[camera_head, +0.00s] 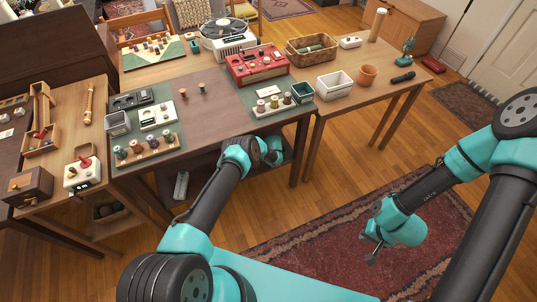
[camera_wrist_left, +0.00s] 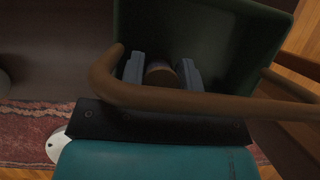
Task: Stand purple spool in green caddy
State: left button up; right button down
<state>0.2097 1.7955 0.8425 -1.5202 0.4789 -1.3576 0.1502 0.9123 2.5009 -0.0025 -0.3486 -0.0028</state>
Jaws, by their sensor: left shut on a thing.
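In the left wrist view my left gripper (camera_wrist_left: 161,74) is shut on a spool (camera_wrist_left: 161,73). It looks dark brownish in the shade, so its purple does not show clearly. The fingers and spool are within the outline of a dark green caddy (camera_wrist_left: 220,35), behind its brown bar handle (camera_wrist_left: 190,101). Whether the spool touches the caddy floor is hidden. In the head view my left wrist is low at the table's front edge, and its fingertips, the spool and the caddy cannot be made out. My right gripper (camera_head: 371,248) is open and empty above the rug.
The brown table (camera_head: 215,115) holds a rack of spools (camera_head: 146,149), a red case (camera_head: 257,66) and a small dark green box (camera_head: 302,92). A lower shelf lies under the table, near my left gripper. A white bin (camera_head: 334,86) stands right.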

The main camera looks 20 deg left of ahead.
pick_arm(q)
jog(key=shift+f, duration=0.7)
jog(key=o, duration=1)
jog(key=shift+c, duration=0.2)
jog(key=shift+r, duration=0.25)
jog(key=shift+r, duration=0.5)
jog(key=shift+v, duration=1)
jog(key=v, duration=0.2)
jog(key=shift+s+r, duration=0.1)
jog(key=shift+r, duration=0.25)
jog(key=s+d, duration=0.7)
jog(key=s, duration=0.2)
jog(key=shift+s+d, duration=0.3)
